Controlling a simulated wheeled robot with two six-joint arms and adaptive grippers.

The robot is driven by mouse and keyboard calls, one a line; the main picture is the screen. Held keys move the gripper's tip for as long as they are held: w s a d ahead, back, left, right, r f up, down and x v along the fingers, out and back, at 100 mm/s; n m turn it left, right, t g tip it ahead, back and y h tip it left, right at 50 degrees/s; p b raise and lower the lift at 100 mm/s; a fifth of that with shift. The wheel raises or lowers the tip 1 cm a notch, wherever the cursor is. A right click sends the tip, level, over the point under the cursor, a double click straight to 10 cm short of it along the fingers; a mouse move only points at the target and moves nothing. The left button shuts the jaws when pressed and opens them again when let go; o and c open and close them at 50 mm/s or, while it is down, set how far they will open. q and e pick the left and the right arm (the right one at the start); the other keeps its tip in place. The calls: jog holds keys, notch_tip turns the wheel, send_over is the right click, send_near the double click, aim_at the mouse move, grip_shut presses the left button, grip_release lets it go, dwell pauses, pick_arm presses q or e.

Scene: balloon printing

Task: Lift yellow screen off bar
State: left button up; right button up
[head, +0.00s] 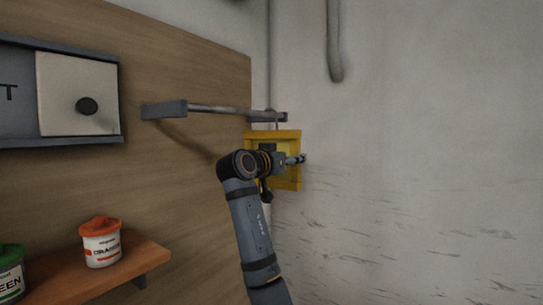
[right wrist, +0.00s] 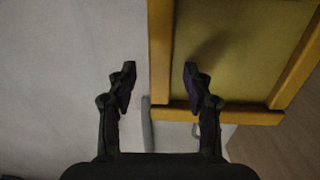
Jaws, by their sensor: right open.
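The yellow screen (head: 286,135) is a yellow frame with a dull yellow panel. It hangs from the far end of the bar (head: 225,109), by what looks like a thin hook. My right gripper (head: 297,159) is in front of the screen, near its right side. In the right wrist view my right gripper (right wrist: 160,72) is open, with one finger on each side of the edge of the yellow screen (right wrist: 160,40). Whether the fingers touch the frame is not clear. My arm hides part of the screen in the head view. My left gripper is out of view.
A wooden panel (head: 190,60) carries the bar and a rack with a white panel (head: 68,92) at left. A wooden shelf (head: 140,255) holds an orange-lidded pot (head: 101,246) and a green-lidded pot (head: 11,278). The space before the grey wall (head: 430,130) is free.

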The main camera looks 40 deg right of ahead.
jog(key=shift+a+r, duration=0.1)
jog(key=shift+a, duration=0.3)
jog(key=c, duration=0.6)
jog(key=shift+d, duration=0.1)
grip_shut()
